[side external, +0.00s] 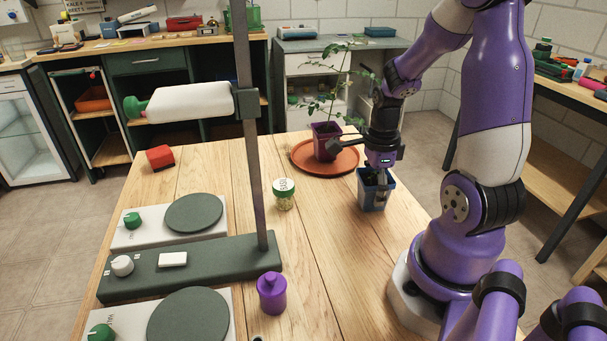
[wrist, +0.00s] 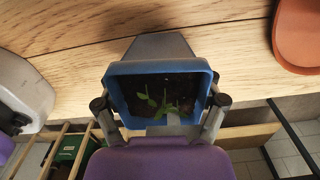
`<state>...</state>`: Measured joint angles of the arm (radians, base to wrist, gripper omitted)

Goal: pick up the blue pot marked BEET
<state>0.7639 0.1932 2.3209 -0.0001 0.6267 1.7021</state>
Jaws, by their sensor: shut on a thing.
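A blue square pot (side external: 371,196) stands upright at the right of the wooden table in the side external view, below my gripper (side external: 377,175). In the wrist view the blue pot (wrist: 192,66) shows its rim, dark soil and small green seedlings (wrist: 160,104). My gripper (wrist: 160,112) is shut on the blue pot, with its fingers at the rim. The pot looks on or very close to the table; I cannot tell if there is a gap. No BEET marking is readable in either view.
A purple pot (side external: 326,146) with a tall leafy plant stands on an orange saucer (side external: 345,163) just behind. A green-lidded jar (side external: 284,196) and a purple bottle (side external: 271,295) stand to the left.

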